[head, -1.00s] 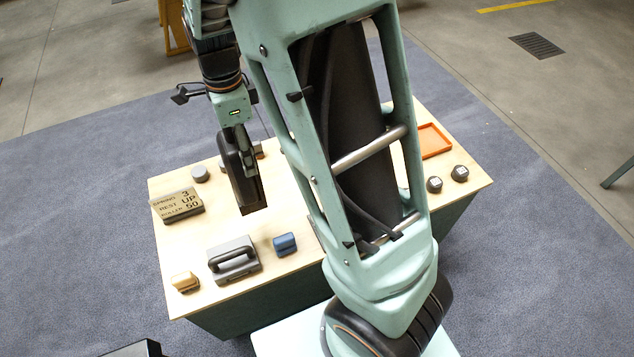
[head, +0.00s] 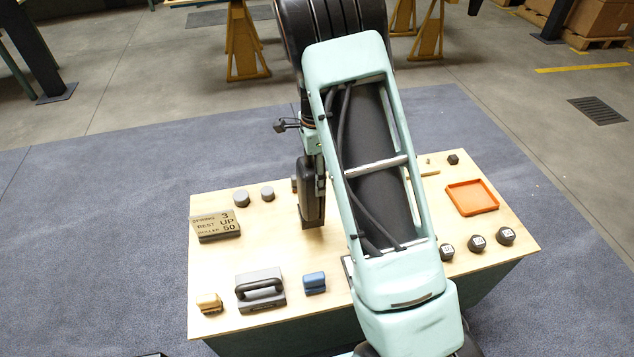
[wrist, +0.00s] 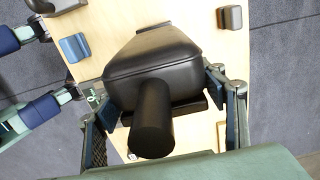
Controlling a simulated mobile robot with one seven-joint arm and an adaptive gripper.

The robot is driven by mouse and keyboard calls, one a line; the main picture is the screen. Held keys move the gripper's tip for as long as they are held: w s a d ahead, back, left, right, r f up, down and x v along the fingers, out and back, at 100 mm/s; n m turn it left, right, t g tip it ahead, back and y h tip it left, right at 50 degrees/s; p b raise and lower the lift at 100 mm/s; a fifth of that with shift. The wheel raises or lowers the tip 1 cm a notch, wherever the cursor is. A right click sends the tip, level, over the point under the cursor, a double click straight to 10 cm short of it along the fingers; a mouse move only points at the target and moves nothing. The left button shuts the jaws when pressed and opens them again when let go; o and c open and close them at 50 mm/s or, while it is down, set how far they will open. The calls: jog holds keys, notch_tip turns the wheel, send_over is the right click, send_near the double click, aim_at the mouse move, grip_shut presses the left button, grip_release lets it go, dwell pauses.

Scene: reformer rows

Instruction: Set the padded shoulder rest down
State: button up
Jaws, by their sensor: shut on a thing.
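The padded shoulder rest (head: 311,192) is a black, rounded pad, upright over the wooden tabletop in the head view. In the wrist view the rest (wrist: 155,62) fills the middle, with a dark round post pointing toward the camera. My gripper (wrist: 165,100) is shut on it, with one finger at each side. In the head view my gripper (head: 320,172) is partly hidden behind my arm. A dark patch lies under the rest's lower end; I cannot tell whether the rest touches the table.
The table (head: 265,240) carries a sign (head: 215,224) left of the rest. A grey handled block (head: 260,290), a blue block (head: 315,283) and a tan block (head: 209,302) line the front. My arm hides the middle.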

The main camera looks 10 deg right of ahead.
jog(key=shift+w+d+f, duration=0.15)
jog(key=shift+w+f, duration=0.05)
jog(key=shift+f, duration=0.8)
jog(key=shift+w+d+f, duration=0.1)
jog(key=shift+w+f, duration=0.05)
jog(key=shift+f, duration=0.9)
jog(key=o, duration=1.6)
notch_tip(320, 180, up, 12)
jog(key=shift+r, duration=0.1)
